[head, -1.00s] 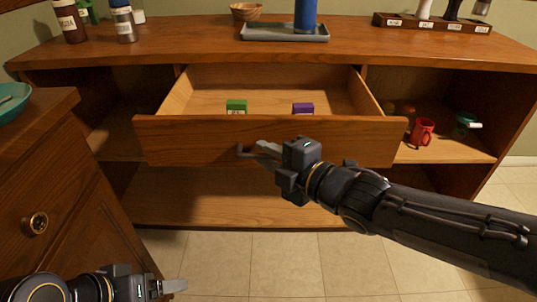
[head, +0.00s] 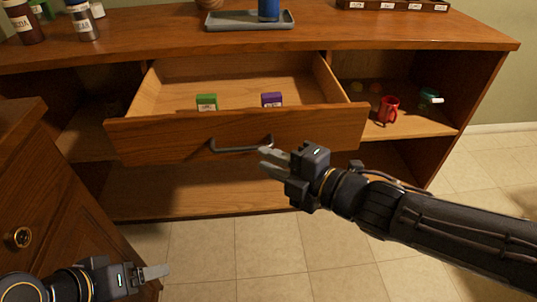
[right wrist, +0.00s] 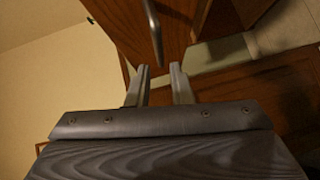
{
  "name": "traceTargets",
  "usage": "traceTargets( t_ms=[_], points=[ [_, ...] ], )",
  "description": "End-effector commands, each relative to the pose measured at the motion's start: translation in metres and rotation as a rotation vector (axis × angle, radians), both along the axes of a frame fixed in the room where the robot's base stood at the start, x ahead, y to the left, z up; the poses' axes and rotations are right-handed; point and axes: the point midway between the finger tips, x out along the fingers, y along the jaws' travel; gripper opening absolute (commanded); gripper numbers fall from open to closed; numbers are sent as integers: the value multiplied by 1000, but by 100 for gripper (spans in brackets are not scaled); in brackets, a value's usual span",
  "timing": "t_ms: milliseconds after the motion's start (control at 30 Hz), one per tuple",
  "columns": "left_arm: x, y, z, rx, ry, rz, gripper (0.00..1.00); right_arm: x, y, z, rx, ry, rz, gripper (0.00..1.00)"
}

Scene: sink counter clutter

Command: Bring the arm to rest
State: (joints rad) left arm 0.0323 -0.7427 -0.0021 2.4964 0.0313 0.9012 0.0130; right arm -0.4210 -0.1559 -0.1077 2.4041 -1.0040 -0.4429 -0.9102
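My right gripper (head: 270,162) is in front of the open drawer (head: 235,137), just right of and below its dark bar handle (head: 242,147). In the right wrist view the two fingers (right wrist: 160,85) stand apart with nothing between them, and the handle (right wrist: 153,25) shows beyond the tips. The gripper looks clear of the handle. My left gripper (head: 155,272) is at the lower left, over the floor beside the near cabinet. I cannot tell from this angle whether its fingers are apart.
The drawer holds a green box (head: 206,103) and a purple box (head: 272,101). A red mug (head: 388,110) stands on the right shelf. The counter bears a grey tray (head: 249,20) and bottles. A near cabinet (head: 50,200) is at the left; floor (head: 240,255) is free.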

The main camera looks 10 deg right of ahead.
Motion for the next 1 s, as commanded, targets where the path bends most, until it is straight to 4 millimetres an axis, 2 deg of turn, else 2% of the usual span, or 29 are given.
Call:
traceTargets(
  t_ms=[167,267,367,467,500,600,700,867,1000],
  points=[
    [0,0,0,0,0,0,81,0,0,0,0,1,-2,20],
    [0,0,0,0,0,0,81,4,-11,-1,21,41,-53,20],
    [0,0,0,0,0,0,81,11,-46,-9,97,182,-217,20],
    [0,0,0,0,0,0,81,8,-103,-28,270,441,-497,20],
    [0,0,0,0,0,0,81,-1,-124,-39,357,561,-615,20],
    [0,0,0,0,0,0,81,-31,-159,-65,571,830,-852,20],
    [0,0,0,0,0,0,81,-63,-172,-84,752,1049,-1018,20],
    [0,0,0,0,0,0,81,-112,-171,-101,994,1343,-1198,20],
    [0,0,0,0,0,0,81,-151,-156,-108,1173,1581,-1307,20]
  ],
)
